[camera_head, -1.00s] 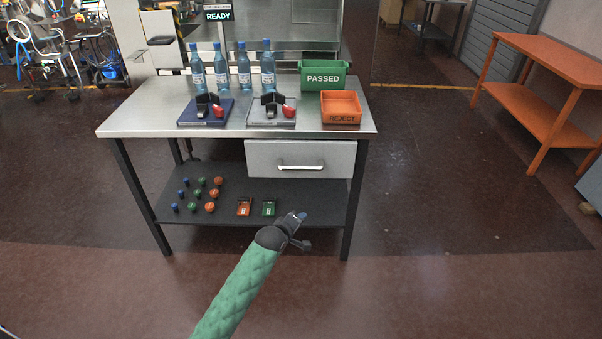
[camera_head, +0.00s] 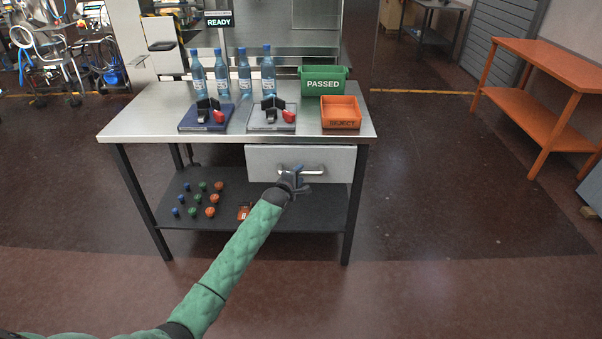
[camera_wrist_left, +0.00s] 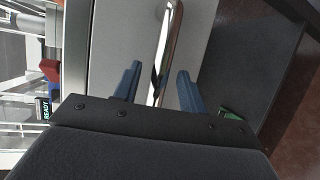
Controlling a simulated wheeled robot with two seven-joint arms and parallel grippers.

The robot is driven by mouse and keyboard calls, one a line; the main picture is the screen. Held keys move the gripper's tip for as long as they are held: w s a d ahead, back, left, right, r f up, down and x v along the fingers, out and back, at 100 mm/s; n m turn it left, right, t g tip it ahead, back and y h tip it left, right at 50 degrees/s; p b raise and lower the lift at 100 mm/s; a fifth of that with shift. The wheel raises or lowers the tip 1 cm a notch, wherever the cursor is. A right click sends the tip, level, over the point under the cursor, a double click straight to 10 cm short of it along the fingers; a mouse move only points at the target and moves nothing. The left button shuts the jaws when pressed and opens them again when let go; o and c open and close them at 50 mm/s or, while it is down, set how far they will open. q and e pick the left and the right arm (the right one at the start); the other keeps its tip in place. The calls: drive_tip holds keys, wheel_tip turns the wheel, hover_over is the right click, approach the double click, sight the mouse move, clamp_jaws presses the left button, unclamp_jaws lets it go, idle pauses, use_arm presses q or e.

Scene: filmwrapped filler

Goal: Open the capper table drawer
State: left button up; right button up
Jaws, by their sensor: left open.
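The capper table (camera_head: 130,122) has a steel top, dark legs and a grey drawer (camera_head: 335,164) under its right half. The drawer is shut. Its silver bar handle (camera_head: 315,168) runs across the drawer front; in the left wrist view the handle (camera_wrist_left: 168,45) runs up the picture. My left gripper (camera_head: 298,170) is at the left part of the handle, its arm coming from the lower left. In the left wrist view the blue fingers of my left gripper (camera_wrist_left: 157,85) are open, one on each side of the bar, with gaps visible. My right gripper is not in view.
On the tabletop stand several blue bottles (camera_head: 244,75), two fixtures (camera_head: 207,115), a green PASSED bin (camera_head: 324,80) and an orange REJECT bin (camera_head: 341,112). Caps (camera_head: 198,198) lie on the lower shelf (camera_head: 235,180). An orange table (camera_head: 540,85) stands right; the floor between is clear.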

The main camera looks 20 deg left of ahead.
use_arm(q)
drive_tip(key=shift+x, duration=1.15)
clamp_jaws()
